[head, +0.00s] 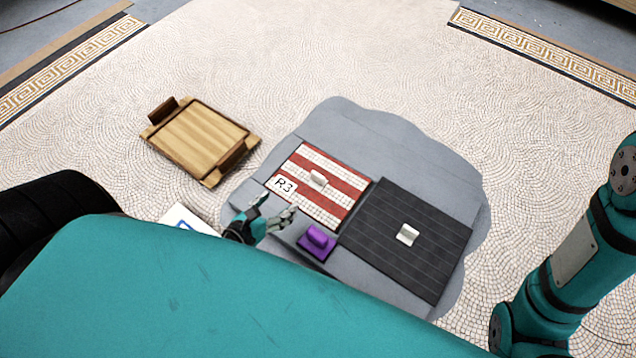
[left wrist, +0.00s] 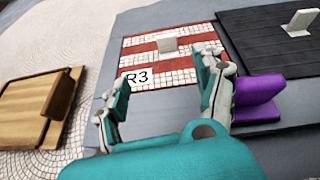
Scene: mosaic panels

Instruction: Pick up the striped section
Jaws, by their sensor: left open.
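The striped section (head: 341,188) is a red and white mosaic panel with a small white handle (head: 318,179) and an R3 label (head: 284,184). It lies flat on the grey patch and also shows in the left wrist view (left wrist: 191,42), with its handle (left wrist: 167,46) upright. My left gripper (head: 275,218) is open and empty. In the head view it is at the near left side of the panel, close to the label. In the left wrist view its fingers (left wrist: 160,92) point toward the panel, with the handle beyond them. My right gripper is out of view.
A dark panel (head: 390,240) with a white handle lies right of the striped one. A purple block (head: 317,241) with a grip sits close beside my left gripper. A wooden tray (head: 200,139) with handles stands at the left. The mosaic floor behind is clear.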

